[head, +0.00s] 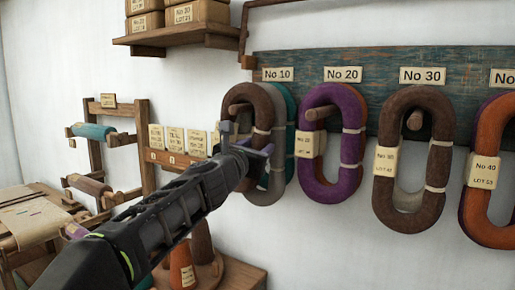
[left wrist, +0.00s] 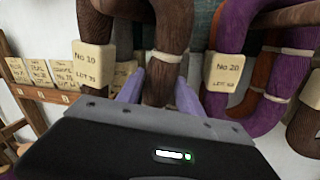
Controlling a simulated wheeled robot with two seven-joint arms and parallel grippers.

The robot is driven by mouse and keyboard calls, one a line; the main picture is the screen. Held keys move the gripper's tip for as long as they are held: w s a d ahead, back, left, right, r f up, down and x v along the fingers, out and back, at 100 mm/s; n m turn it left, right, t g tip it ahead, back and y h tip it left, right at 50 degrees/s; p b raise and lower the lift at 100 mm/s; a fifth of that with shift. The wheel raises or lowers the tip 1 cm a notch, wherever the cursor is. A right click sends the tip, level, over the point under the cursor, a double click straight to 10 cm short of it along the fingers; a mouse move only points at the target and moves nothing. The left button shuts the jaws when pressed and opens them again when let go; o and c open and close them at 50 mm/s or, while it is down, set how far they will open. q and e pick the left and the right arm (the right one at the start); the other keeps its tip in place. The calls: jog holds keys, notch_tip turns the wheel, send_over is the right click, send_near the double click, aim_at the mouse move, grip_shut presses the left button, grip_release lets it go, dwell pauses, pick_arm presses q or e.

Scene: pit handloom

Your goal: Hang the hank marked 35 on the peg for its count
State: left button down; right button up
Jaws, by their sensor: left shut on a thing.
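My left gripper (head: 243,148) is shut on a dark brown hank (head: 262,105) at the peg under the No 10 plate (head: 278,74). The left wrist view shows both fingers (left wrist: 158,90) around a brown strand (left wrist: 170,30). A tag reading No 10 (left wrist: 93,65) is on the brown strand to its left; I cannot tell for sure that both are one hank. The peg tip (head: 238,108) shows within the brown loop. Grey and teal hanks (head: 291,120) are behind it. No mark 35 is legible. My right gripper is out of view.
A purple hank (head: 347,165) hangs under No 20, a brown one (head: 442,130) under No 30 and an orange one (head: 472,215) at the right edge. A tagged wooden rack (head: 150,160) stands left. Cones (head: 181,265) stand below my arm. A shelf (head: 165,38) is above.

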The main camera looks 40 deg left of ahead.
pick_arm(q)
jog(key=shift+a+f, duration=0.2)
jog(key=shift+f, duration=0.35)
jog(key=c, duration=1.2)
grip_release()
jog(key=o, duration=0.3)
jog(key=shift+w+a, duration=0.15)
jog(key=shift+a, duration=0.05)
jog(key=shift+o, duration=1)
jog(key=shift+d+r, duration=0.2)
jog(key=v, duration=0.8)
